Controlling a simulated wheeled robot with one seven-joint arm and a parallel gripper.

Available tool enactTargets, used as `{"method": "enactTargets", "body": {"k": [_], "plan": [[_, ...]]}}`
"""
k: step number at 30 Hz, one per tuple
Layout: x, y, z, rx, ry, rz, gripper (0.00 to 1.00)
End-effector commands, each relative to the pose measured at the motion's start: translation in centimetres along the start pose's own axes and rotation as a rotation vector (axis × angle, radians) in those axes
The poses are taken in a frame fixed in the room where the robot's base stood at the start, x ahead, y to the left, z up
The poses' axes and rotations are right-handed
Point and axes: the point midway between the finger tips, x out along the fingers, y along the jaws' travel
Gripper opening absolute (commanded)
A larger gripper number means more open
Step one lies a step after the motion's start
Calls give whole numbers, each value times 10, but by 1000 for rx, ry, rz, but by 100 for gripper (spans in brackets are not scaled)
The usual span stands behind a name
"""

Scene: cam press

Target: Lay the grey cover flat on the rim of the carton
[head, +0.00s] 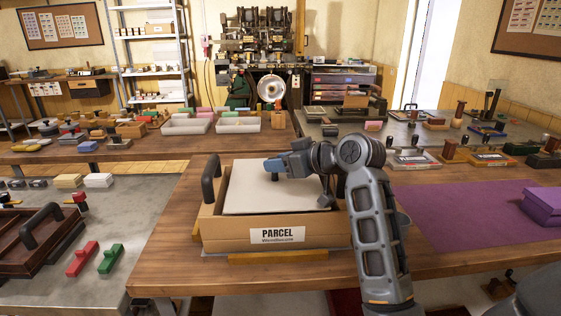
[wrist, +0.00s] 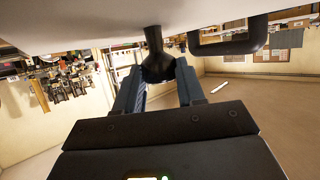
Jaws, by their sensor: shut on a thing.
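The grey cover (head: 250,194) is a pale flat panel over the top of the open carton (head: 225,231), which has a PARCEL label on its front. A strip of the carton's inside shows along the cover's left edge. I cannot tell whether the cover touches the rim. My gripper (head: 276,165) is above the cover, shut on its dark knob. In the wrist view, both fingers (wrist: 158,75) close on the knob (wrist: 154,42), and the cover's pale face (wrist: 75,20) fills the top edge. My arm hides the carton's right rear part.
The carton has a dark loop handle (head: 210,178) on its left side. It stands on a wooden table (head: 168,240), with a purple mat (head: 460,215) to the right. A grey bench (head: 130,208) at left holds a brown tray (head: 25,250) and red and green blocks.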

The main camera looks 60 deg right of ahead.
Motion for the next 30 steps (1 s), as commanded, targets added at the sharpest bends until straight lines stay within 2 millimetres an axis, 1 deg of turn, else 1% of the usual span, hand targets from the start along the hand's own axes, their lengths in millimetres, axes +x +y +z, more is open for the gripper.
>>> {"method": "enactTargets", "body": {"k": [11,22,30], "plan": [[0,0,0,0,1,0,0],[3,0,6,-1,1,0,0],[3,0,6,-1,1,0,0]]}}
